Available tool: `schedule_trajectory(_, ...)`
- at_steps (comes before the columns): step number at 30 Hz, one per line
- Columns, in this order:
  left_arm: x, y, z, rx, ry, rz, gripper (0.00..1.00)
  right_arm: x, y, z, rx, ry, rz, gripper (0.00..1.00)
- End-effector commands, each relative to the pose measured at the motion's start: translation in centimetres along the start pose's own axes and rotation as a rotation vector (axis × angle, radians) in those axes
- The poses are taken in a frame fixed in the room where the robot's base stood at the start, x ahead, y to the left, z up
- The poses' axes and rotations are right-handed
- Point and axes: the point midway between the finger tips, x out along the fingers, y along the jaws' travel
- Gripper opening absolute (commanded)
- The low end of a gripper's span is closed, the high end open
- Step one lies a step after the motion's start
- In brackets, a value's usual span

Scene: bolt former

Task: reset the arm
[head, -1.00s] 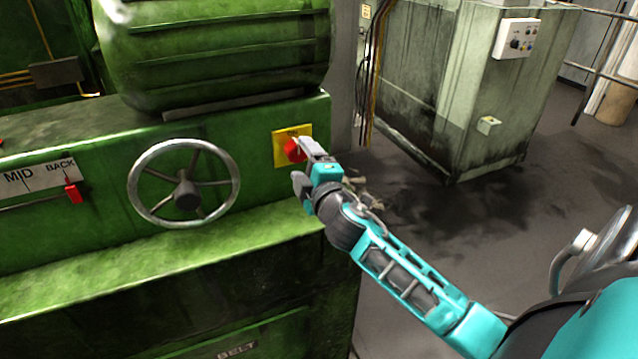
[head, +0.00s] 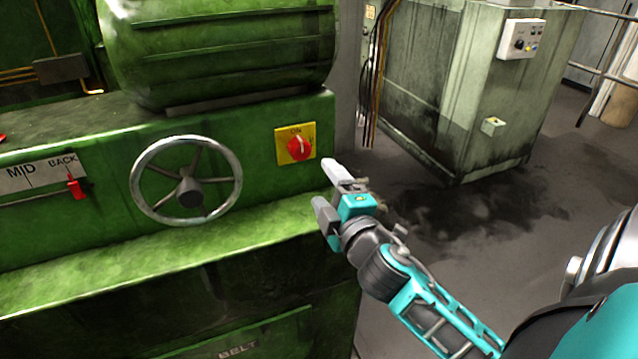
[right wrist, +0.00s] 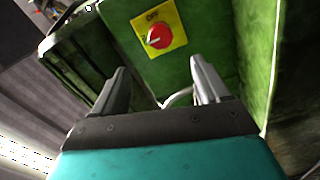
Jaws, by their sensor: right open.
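My right gripper (head: 322,186) is open and empty in the head view, to the right of and below the red rotary switch (head: 299,146). The switch sits on a yellow plate (head: 283,158) on the green machine's front, with the word ON above the knob. A clear gap shows between the fingers and the knob. In the right wrist view, the two fingers (right wrist: 160,88) are spread apart, and the red switch (right wrist: 160,37) lies beyond them. My left gripper is not in view.
The green machine (head: 100,245) fills the left, with a metal handwheel (head: 187,181) and a red slider (head: 77,188) under MID and BACK labels. A grey-green cabinet (head: 440,90) with a control box (head: 522,38) stands at the back right. Dark-stained floor (head: 470,220) is clear between.

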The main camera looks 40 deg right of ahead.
Motion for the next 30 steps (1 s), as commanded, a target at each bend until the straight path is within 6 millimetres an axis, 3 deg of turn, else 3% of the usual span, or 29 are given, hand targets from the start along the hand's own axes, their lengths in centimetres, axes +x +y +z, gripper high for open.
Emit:
schedule_trajectory(7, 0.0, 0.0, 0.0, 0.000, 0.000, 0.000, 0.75, 0.0, -0.1, 0.0, 0.004, 0.000, -0.004, 0.75)
schedule_trajectory(10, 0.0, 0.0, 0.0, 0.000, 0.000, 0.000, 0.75, -0.5, -2.0, -0.1, 0.060, 0.004, -0.054, 0.75)
schedule_trajectory(14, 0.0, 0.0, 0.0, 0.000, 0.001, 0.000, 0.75, -2.8, -8.3, -0.7, 0.275, 0.003, -0.227, 0.75)
schedule_trajectory(18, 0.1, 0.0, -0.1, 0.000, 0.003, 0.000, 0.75, -7.5, -16.3, -2.0, 0.604, -0.044, -0.460, 0.75)
schedule_trajectory(21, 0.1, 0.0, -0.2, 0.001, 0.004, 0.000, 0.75, -11.1, -20.6, -3.1, 0.821, -0.104, -0.593, 0.75)
schedule_trajectory(25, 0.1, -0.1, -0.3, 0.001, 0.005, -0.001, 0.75, -14.6, -24.0, -4.2, 1.021, -0.179, -0.701, 0.75)
schedule_trajectory(30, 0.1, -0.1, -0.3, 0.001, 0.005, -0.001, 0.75, -16.0, -25.1, -4.7, 1.104, -0.213, -0.738, 0.75)
